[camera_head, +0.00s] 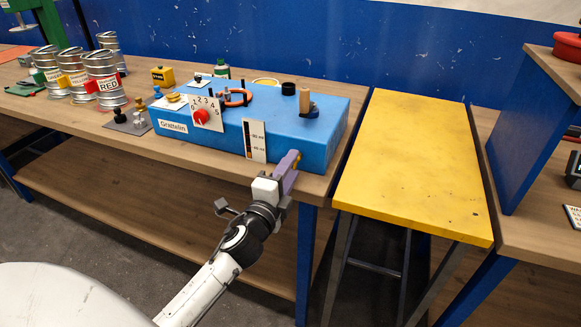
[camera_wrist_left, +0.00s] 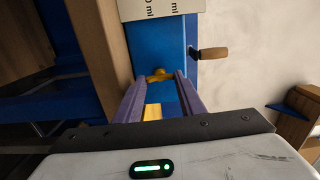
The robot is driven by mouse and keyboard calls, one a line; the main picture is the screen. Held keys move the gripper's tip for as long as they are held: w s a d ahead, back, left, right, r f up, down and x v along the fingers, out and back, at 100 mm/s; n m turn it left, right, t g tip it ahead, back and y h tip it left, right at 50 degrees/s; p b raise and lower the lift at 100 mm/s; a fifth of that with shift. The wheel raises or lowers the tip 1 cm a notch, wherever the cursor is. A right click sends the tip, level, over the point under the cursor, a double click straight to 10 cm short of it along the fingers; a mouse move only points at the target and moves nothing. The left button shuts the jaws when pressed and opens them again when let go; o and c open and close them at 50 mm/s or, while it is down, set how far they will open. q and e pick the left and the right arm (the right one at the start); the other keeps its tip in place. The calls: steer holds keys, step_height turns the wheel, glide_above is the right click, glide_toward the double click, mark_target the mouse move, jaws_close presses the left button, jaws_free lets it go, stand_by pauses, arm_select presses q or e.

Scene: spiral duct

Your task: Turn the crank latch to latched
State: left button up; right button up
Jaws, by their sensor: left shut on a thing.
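The blue box (camera_head: 300,130) labelled "Grattelin" stands on the wooden bench. My left gripper (camera_head: 294,160) is at the box's front right corner, its purple fingers shut on a small yellow piece. In the left wrist view, this yellow piece (camera_wrist_left: 158,75) sits between the fingertips (camera_wrist_left: 161,78) against the blue face; it seems to be part of the crank latch, but the fingers hide much of it and its setting cannot be told. A wooden handle (camera_head: 305,100) stands upright on the box top and also shows in the left wrist view (camera_wrist_left: 212,53). My right gripper is not in view.
A white scale plate (camera_head: 255,141) is on the box front, left of my gripper. A red dial (camera_head: 202,117) is farther left. Several metal cans (camera_head: 103,79) stand at the bench's left. A yellow table (camera_head: 415,150) with a clear top stands to the right.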

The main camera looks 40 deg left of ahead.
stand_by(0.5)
arm_select(q)
steer(key=o, duration=1)
steer(key=shift+o, duration=0.2)
steer(key=b+v, duration=0.1)
steer(key=v, duration=0.9)
steer(key=shift+s+b, duration=0.2)
steer(key=shift+b, duration=0.1)
steer(key=shift+d, duration=0.15)
